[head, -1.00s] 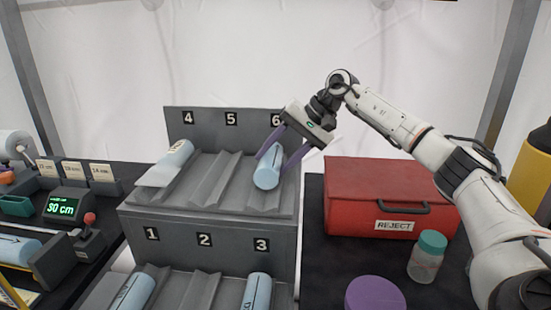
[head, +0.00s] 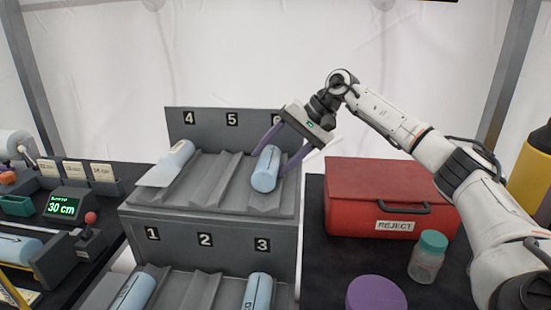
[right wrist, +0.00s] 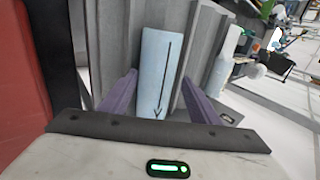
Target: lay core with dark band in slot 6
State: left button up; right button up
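A pale blue core (head: 266,170) lies lengthwise in the rightmost groove of the rack's upper tier, below the partly hidden label 6 (head: 276,119). A dark line with an arrowhead runs along it; I cannot make out a dark band. In the right wrist view the core (right wrist: 158,75) lies between the two purple fingers. My right gripper (head: 283,154) is open around it, with a clear gap at the right finger in the right wrist view (right wrist: 158,97). My left gripper is not in view.
Another core with a pale sheet (head: 170,165) lies in slot 4; slot 5 (head: 220,180) is empty. Cores lie in slots 1 (head: 133,294) and 3 (head: 257,292). A red reject box (head: 385,190), a jar (head: 428,258) and a purple lid (head: 376,295) stand right. A display (head: 65,207) reads 30 cm.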

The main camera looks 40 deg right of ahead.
jog(key=shift+s+f+g, duration=0.3)
jog(key=shift+f, duration=0.6)
jog(key=shift+s+d+r, duration=0.15)
jog(key=shift+d+r, duration=0.25)
jog(key=shift+r, duration=0.1)
jog(key=v, duration=1)
jog(key=shift+a+r, duration=0.3)
jog(key=shift+r, duration=0.1)
